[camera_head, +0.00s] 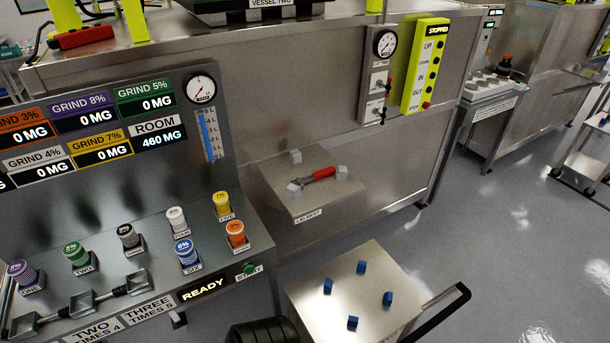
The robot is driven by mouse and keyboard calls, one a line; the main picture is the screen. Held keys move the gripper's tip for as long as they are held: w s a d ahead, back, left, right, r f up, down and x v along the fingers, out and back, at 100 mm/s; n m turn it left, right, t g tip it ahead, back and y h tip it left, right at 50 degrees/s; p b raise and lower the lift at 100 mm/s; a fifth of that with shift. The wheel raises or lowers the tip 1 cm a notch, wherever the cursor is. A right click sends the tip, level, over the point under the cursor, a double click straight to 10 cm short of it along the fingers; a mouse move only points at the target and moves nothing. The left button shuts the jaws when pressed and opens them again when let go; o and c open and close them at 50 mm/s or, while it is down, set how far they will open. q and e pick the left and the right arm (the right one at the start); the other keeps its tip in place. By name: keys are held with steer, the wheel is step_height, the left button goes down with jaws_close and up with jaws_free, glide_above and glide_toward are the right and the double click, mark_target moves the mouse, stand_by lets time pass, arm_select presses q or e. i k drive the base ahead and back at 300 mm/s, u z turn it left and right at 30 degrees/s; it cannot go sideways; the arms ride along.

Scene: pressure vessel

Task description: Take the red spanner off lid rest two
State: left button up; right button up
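The red spanner (321,174) lies on the lid rest (318,206), a steel shelf low on the front of the large steel cabinet. Its red handle points right and its grey metal jaw points left, close to a pale block (294,189). Another pale block (342,172) is by the handle end, and a third (295,156) stands at the back of the shelf. The shelf's label seems to read "lid rest"; I cannot read a number on it. A "vessel two" label (270,3) shows above. Neither of my grippers is in view.
A steel trolley (340,288) with several blue blocks and a black handle stands in front of the shelf. A dispensing bench (180,262) with coloured jars stands at left. A yellow-green control box (425,65) reads "stopped". Clear floor (500,240) lies at right.

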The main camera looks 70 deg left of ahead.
mark_target(330, 170)
steer(key=u, duration=1.9)
